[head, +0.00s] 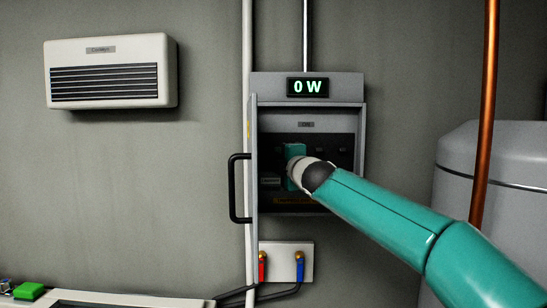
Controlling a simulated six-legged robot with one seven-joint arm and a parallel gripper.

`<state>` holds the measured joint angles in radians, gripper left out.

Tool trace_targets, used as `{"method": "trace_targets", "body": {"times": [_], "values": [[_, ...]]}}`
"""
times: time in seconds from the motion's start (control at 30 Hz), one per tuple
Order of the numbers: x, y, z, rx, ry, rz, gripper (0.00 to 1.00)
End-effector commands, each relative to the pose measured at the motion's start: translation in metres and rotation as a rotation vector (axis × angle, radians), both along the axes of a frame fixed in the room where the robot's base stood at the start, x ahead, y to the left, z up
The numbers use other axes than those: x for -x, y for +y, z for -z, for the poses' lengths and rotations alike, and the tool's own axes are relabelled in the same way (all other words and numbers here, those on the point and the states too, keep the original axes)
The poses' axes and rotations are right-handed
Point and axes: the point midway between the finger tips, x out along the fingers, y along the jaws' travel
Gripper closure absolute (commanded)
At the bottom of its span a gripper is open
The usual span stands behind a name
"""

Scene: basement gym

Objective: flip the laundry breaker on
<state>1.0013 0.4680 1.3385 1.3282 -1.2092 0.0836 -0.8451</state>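The breaker box (355,90) is on the wall in the middle of the head view. Its door (252,165), with a black handle (234,188), stands open to the left. A display (307,87) on top reads 0 W. My teal arm reaches in from the right, and its end, my gripper (294,153), is at the box's dark inner panel (335,140). My wrist hides the fingers and part of the panel. A few small dark switches show in a row on the panel; their labels are too small to read, so I cannot tell which is the laundry breaker.
A white heater unit (112,72) hangs on the wall at left. Below the box is a plate with red (262,267) and blue (300,267) valve handles. A copper pipe (485,110) and grey tank (500,165) stand at right. A green object (29,290) is at lower left.

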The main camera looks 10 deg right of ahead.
Motion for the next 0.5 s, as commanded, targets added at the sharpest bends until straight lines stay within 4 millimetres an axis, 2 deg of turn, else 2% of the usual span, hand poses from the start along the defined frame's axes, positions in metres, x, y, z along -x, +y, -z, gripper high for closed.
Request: {"method": "trace_targets", "body": {"times": [0.3,0.5], "values": [[-0.036,0.008,-0.003,-0.005,-0.002,-0.003,0.65],[-0.05,0.01,-0.003,-0.001,-0.002,-0.001,0.65]]}}
